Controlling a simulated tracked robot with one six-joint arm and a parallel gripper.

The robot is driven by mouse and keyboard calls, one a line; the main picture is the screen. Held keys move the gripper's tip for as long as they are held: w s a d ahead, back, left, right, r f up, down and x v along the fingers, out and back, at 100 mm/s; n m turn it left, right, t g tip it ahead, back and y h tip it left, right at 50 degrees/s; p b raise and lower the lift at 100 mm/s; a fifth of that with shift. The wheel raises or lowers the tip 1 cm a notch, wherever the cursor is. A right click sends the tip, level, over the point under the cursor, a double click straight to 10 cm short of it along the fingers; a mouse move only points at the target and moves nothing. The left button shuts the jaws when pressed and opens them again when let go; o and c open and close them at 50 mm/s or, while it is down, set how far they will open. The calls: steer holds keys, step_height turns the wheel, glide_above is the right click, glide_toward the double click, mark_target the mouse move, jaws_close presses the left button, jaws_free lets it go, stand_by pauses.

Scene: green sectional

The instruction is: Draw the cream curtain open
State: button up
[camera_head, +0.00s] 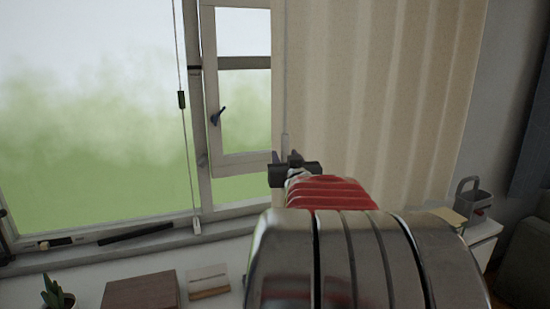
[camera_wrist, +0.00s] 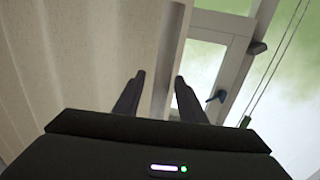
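The cream curtain (camera_head: 400,100) hangs in vertical folds over the right part of the window in the head view. Its left edge lies along the window frame. It fills the left of the wrist view (camera_wrist: 70,60). My gripper (camera_head: 292,165) is at the curtain's left edge in the head view, with my arm covering part of the curtain's lower area. In the wrist view, my gripper (camera_wrist: 160,82) has its two fingers apart with a gap between them. The curtain's edge appears near the fingertips; I cannot tell whether they touch it.
The window (camera_head: 236,90) has a handle (camera_head: 217,115) and a hanging cord (camera_head: 182,100) left of the curtain. On the sill and surface below are a dark bar (camera_head: 135,233), a brown box (camera_head: 141,291) and a plant (camera_head: 55,293). A grey caddy (camera_head: 473,198) stands at right.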

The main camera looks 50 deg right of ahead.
jaws_close()
stand_by(0.4)
steer(key=shift+d, duration=0.1)
